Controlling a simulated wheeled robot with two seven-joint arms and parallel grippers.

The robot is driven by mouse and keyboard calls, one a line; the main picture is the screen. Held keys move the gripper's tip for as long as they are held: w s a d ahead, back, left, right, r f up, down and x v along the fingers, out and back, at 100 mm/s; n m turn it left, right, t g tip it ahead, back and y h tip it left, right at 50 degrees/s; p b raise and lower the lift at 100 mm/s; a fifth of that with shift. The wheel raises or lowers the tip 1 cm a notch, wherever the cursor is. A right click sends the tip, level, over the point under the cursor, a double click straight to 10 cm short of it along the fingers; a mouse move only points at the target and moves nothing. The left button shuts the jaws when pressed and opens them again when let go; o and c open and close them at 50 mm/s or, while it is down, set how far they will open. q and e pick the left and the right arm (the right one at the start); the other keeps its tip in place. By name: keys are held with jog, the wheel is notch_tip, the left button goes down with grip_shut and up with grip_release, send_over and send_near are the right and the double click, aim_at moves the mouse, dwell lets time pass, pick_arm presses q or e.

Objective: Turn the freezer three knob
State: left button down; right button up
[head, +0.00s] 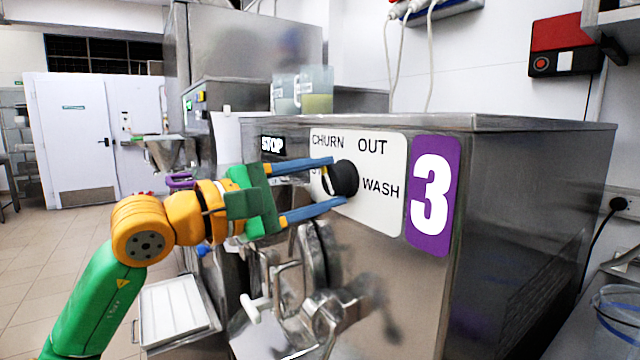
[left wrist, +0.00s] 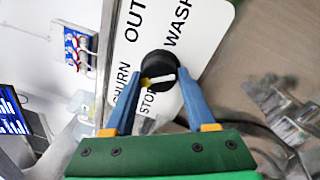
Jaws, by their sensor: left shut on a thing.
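The black knob (head: 344,178) sits on a white label plate (head: 384,150) on the front of the freezer marked with a purple "3" sign (head: 432,196). The plate reads CHURN, OUT, WASH and STOP. My left gripper (head: 338,181) reaches the knob from the left, one blue finger above and one below it. In the left wrist view the gripper (left wrist: 158,76) has its fingers on both sides of the knob (left wrist: 160,70), closed on it. A pale mark on the knob's face lies near STOP. My right gripper is not in view.
Below the plate, a metal dispensing door with a white-handled lever (head: 258,306) sticks out from the freezer front. A white tray (head: 178,308) stands low at the left. Measuring jugs (head: 316,88) stand behind the freezer top. Floor at the far left is clear.

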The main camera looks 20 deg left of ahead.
pick_arm(q)
jog(key=shift+r+m, duration=0.15)
jog(key=shift+m, duration=0.15)
dwell(0.4)
jog(key=c, duration=0.5)
grip_release()
jog(key=shift+o, duration=1.4)
jog(key=shift+w, duration=0.1)
jog(key=shift+w+d, duration=0.1)
jog(key=shift+s+a+f, duration=0.25)
jog(key=b+v, duration=0.3)
jog(key=v, duration=0.3)
jog(key=shift+s, duration=0.2)
